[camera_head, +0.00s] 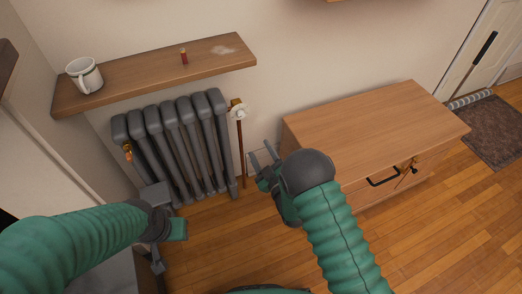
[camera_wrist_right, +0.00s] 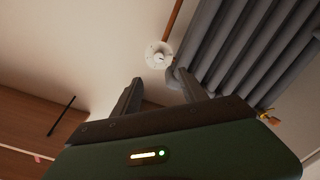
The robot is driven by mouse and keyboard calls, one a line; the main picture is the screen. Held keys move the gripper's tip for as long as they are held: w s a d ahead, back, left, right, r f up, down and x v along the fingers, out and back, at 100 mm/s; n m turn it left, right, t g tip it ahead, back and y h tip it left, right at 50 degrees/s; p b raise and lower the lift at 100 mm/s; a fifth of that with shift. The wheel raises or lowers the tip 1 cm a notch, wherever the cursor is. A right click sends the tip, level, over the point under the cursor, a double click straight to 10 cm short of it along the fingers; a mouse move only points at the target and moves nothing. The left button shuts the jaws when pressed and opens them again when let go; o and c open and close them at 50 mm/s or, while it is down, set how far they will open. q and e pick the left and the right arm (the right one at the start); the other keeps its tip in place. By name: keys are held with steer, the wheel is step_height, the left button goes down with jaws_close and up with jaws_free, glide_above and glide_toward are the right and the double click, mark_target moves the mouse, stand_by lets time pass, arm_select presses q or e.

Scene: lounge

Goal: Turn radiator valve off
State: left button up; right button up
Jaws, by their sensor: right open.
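The grey ribbed radiator (camera_head: 180,145) stands against the wall under a shelf. A white round valve knob (camera_head: 239,112) sits at its upper right end, on a copper pipe. In the right wrist view the knob (camera_wrist_right: 159,55) shows beyond the fingers, near the radiator (camera_wrist_right: 250,45). My right gripper (camera_head: 261,154) is open and empty, below and to the right of the knob, apart from it. Its two fingers also show in the wrist view (camera_wrist_right: 160,92). My left gripper (camera_head: 164,250) is low at the left in front of the radiator; its finger gap is unclear.
A wooden shelf (camera_head: 150,75) above the radiator holds a white mug (camera_head: 85,75) and a small red cylinder (camera_head: 184,57). A wooden cabinet (camera_head: 370,125) stands close to the right of my right gripper. A brass fitting (camera_head: 127,150) is at the radiator's left end.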

steer(key=m+b, duration=0.6)
steer(key=b, duration=0.8)
glide_toward(242, 117)
steer(key=x, duration=0.8)
steer(key=shift+d+f, duration=0.1)
steer(key=shift+w, duration=0.2)
steer(key=shift+r, duration=0.2)
jaws_close()
